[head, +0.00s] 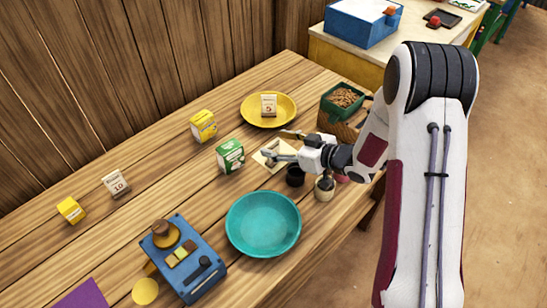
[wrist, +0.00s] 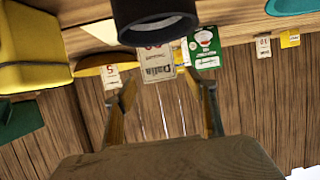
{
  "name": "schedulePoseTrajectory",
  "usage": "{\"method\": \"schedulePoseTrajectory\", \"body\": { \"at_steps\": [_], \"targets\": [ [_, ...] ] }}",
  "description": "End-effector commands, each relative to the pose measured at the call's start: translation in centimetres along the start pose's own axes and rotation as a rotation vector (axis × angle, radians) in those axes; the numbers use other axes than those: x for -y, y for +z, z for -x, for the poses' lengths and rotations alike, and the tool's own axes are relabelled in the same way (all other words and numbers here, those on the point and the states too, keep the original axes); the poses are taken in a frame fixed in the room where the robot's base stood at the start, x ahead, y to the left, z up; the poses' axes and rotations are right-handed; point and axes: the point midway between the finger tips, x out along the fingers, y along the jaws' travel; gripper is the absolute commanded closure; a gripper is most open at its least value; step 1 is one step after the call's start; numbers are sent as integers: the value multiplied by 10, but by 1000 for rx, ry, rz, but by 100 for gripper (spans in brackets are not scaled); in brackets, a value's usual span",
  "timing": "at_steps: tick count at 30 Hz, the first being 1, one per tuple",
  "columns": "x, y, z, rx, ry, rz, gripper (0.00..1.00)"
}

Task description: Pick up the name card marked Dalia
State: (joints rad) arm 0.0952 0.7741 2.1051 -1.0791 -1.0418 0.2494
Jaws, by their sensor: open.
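The name card marked Dalia (wrist: 158,66) is a pale upright card with dark lettering, readable in the wrist view, where the picture is upside down. It stands ahead of my gripper (wrist: 168,94), its visible lower part between the two fingertips, apart from both. In the head view my gripper (head: 284,146) is low over the table beside a cream sheet (head: 261,156); the fingers partly hide the card's place there. My gripper is open and empty. Other cards are one marked 5 (head: 269,106) at the yellow plate (head: 249,118) and one marked 10 (head: 116,183) farther left.
A dark cup (head: 295,177) and a small jar (head: 324,188) stand close under my gripper. A green box (head: 230,156) is left of it, a green bin (head: 341,106) behind right. A teal plate (head: 263,225) and a blue scale (head: 190,265) are nearer.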

Motion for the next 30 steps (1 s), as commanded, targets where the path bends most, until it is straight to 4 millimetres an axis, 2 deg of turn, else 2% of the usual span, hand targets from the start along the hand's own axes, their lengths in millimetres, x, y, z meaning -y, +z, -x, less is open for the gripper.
{"method": "schedulePoseTrajectory", "body": {
  "at_steps": [3,7,23,28,30],
  "targets": [
    [1,1,-13,2,-2,1,44],
    [0,1,-20,2,0,0,44],
    [0,0,-21,1,0,0,44],
    [0,0,-21,1,0,0,89],
    [0,0,-21,1,0,0,90]
  ]
}}
